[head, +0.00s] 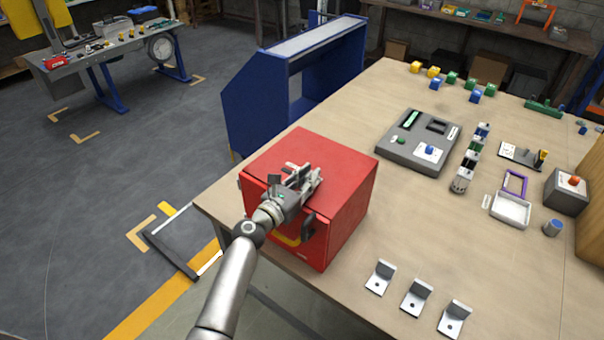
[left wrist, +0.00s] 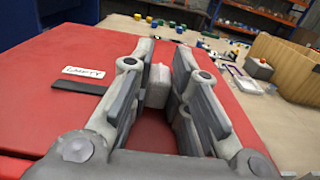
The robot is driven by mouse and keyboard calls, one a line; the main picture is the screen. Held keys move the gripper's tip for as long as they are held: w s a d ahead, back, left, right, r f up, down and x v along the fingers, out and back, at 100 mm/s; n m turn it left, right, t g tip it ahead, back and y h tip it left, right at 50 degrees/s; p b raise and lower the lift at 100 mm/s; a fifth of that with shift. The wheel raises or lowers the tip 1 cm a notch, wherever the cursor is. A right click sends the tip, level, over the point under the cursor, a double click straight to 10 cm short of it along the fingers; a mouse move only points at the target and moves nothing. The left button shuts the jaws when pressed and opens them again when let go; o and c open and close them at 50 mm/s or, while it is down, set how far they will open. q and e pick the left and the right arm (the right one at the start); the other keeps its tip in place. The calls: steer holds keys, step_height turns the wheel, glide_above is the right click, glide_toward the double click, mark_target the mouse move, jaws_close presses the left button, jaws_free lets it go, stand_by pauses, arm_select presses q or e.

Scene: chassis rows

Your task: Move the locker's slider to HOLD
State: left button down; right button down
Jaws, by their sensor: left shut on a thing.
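The locker is a red box (head: 345,165) at the near left corner of the wooden workbench. In the left wrist view its red top (left wrist: 60,45) has a dark slot (left wrist: 80,87) and a white label (left wrist: 83,73), whose lettering I cannot read for sure. My left gripper (head: 308,178) is over the locker's top. Its fingers, also in the left wrist view (left wrist: 160,90), are shut on a pale grey block, which looks like the slider's knob (left wrist: 158,84). The gripper hides the knob's base and part of the slot. My right gripper is not in view.
A dark handle (head: 308,224) sticks out from the locker's front. Several metal brackets (head: 417,298) stand on the near bench edge. A grey control panel (head: 420,142) lies to the right, with clear bench between. A blue cabinet (head: 250,105) stands behind the locker.

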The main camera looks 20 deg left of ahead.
arm_select(q)
steer(key=shift+d+f, duration=0.1)
steer(key=shift+f, duration=0.05)
steer(key=c, duration=1.7)
jaws_free()
steer(key=shift+s+d, duration=0.1)
steer(key=shift+d, duration=0.05)
steer(key=shift+o, duration=1.2)
steer(key=shift+d, duration=0.1)
steer(key=shift+o, duration=0.5)
steer(key=v, duration=1.2)
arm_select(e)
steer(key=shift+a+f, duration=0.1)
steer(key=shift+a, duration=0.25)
